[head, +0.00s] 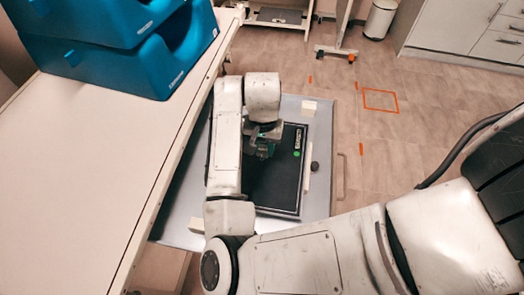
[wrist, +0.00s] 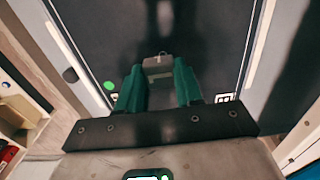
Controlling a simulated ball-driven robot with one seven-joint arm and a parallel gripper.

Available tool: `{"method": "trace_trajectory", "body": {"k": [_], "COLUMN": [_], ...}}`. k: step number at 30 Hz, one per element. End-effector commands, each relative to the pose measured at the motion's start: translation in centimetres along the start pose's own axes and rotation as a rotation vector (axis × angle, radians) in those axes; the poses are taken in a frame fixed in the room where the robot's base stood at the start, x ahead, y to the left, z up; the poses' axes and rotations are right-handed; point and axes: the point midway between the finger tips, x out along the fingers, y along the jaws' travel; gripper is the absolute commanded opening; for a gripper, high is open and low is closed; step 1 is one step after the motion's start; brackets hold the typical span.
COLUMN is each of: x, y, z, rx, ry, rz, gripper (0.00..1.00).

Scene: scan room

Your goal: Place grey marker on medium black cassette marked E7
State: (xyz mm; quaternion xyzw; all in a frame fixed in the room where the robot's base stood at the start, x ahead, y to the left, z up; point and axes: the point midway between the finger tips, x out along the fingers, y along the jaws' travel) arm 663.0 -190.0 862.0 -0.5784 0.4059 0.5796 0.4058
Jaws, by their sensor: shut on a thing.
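My gripper (head: 264,150) is over the upper part of a black cassette (head: 272,188), a flat dark panel with a green dot and a small pale label too small to read. In the wrist view the green fingers of my gripper (wrist: 158,72) are shut on a small grey block, the grey marker (wrist: 157,65). The black cassette (wrist: 205,30) fills the area beyond the fingers, its green dot at the left. I cannot tell whether the marker touches the cassette. In the head view my arm and gripper hide the marker and the cassette's left part.
The cassette lies on a grey surface (head: 178,228) with pale blocks (head: 308,106) at its edges and a dark knob (head: 314,167) to the right. A white table (head: 70,170) with stacked blue bins (head: 165,60) stands left. The floor at right carries orange tape (head: 381,100).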

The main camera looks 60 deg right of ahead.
Motion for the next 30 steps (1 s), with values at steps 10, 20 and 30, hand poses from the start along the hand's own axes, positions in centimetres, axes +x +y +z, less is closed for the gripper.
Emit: {"method": "trace_trajectory", "body": {"k": [10,20,30], "x": [3.5,3.9,3.9], "y": [-0.4,-0.4,-0.4], "z": [-0.4,-0.4,-0.4], "rx": [-0.001,-0.001,-0.001], "ry": [0.000,0.000,0.000], "rz": [0.000,0.000,-0.001], "gripper": [0.05,0.05,0.61]}}
